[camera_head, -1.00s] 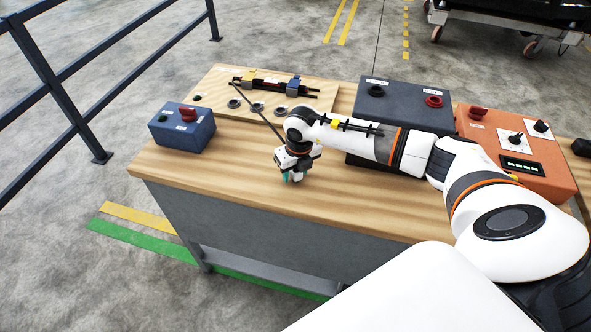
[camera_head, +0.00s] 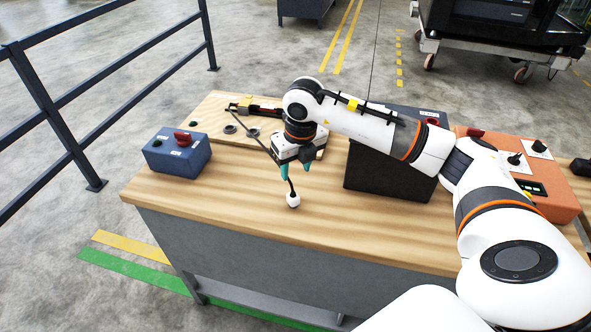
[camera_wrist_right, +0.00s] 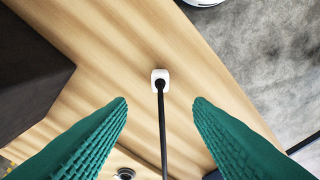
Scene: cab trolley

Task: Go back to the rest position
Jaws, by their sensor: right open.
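My right gripper (camera_head: 296,170) points down over the wooden workbench (camera_head: 230,205), its two teal fingers apart. In the right wrist view its ribbed teal fingers (camera_wrist_right: 160,110) are wide open with nothing gripped between them. A small white piece (camera_head: 293,200) lies below the fingertips on the bench; it also shows in the right wrist view (camera_wrist_right: 160,77). A thin black rod or cable (camera_wrist_right: 162,125) runs from it between and below the fingers. My left gripper is not in view.
A blue box with a red switch (camera_head: 178,152) stands at the bench's left. A dark box (camera_head: 385,172) and an orange control box (camera_head: 535,190) stand to the right. The bench's front left is clear.

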